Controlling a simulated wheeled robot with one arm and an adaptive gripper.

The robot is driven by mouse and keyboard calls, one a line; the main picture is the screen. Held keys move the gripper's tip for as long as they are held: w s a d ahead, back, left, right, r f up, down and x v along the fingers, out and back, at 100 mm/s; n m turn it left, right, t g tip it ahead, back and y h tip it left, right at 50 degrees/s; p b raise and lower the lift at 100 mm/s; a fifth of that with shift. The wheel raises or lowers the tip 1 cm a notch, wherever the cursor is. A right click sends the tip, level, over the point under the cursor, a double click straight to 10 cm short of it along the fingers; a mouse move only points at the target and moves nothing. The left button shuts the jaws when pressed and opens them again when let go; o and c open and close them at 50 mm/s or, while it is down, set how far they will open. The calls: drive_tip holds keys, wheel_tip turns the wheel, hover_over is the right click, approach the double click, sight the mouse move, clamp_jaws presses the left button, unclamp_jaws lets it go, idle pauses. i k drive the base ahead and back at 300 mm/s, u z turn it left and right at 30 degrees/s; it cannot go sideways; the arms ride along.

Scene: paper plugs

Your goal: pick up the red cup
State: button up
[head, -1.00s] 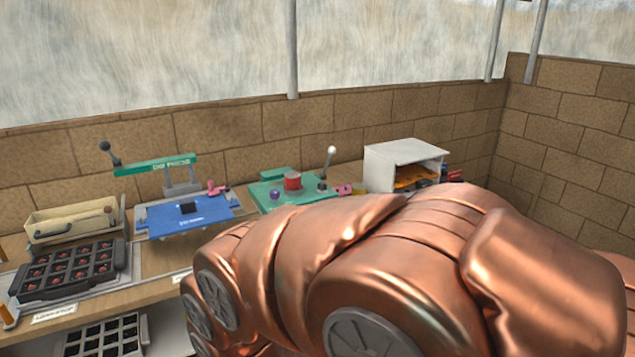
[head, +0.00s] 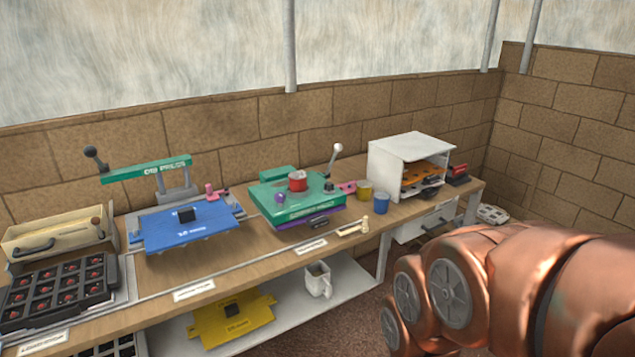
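A red, round, cup-like piece (head: 297,181) sits on top of the green press (head: 268,192) near the middle of the bench. A yellow cup (head: 364,190) and a blue cup (head: 381,200) stand on the bench to the right of the green press. My copper arm fills the lower right of the head view, apart from these things. My gripper is not in view, so its opening and anything in it are hidden.
A white cabinet (head: 398,153) with shelves stands right of the cups. A blue press (head: 187,227) and a black tray (head: 58,290) lie to the left. A white mug (head: 318,280) and a yellow plate (head: 232,318) are on the lower shelf (head: 345,284).

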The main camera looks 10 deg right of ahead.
sight(296, 180)
drive_tip(key=u, duration=0.8)
drive_tip(key=i, duration=1.55)
drive_tip(key=z, duration=0.6)
